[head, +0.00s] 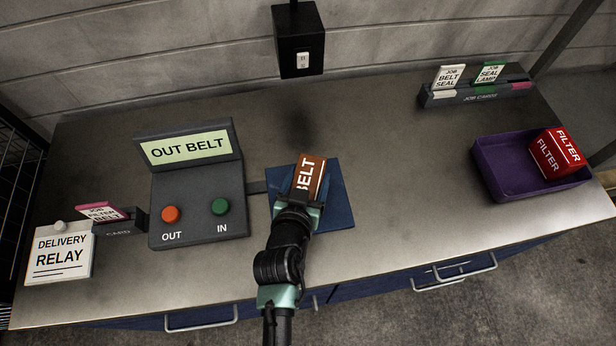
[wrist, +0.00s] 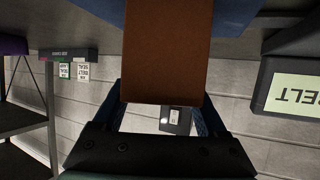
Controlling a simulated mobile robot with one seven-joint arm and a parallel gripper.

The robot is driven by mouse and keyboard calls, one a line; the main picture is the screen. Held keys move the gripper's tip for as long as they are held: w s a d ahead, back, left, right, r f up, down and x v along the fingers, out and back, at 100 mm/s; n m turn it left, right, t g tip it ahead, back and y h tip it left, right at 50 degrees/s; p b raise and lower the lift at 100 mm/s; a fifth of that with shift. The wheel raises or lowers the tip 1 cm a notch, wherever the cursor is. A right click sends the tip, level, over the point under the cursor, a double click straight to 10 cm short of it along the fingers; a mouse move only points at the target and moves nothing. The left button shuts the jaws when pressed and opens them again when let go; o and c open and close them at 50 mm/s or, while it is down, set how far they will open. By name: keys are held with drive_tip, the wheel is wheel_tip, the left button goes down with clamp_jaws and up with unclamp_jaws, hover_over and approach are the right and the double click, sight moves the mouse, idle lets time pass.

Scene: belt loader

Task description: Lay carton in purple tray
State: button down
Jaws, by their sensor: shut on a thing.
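A brown carton marked BELT (head: 309,174) is held in my gripper (head: 298,205), above or at the blue pad in the middle of the bench. I cannot tell whether it touches the pad. In the wrist view the carton (wrist: 168,50) fills the space between the two fingers (wrist: 162,105), which are shut on it. The purple tray (head: 490,172) stands at the right of the bench, well away from my gripper. A red carton marked FILTER (head: 556,155) sits in the tray's right part; its left part is empty.
A console reading OUT BELT (head: 195,190), with orange and green buttons, stands left of the blue pad (head: 338,200). A job card rack (head: 475,93) is at the back right. A DELIVERY RELAY card (head: 58,255) stands front left. The bench between pad and tray is clear.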

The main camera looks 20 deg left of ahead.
drive_tip(key=shift+f, duration=0.1)
unclamp_jaws()
drive_tip(key=b+v, duration=0.1)
drive_tip(key=v, duration=1.1)
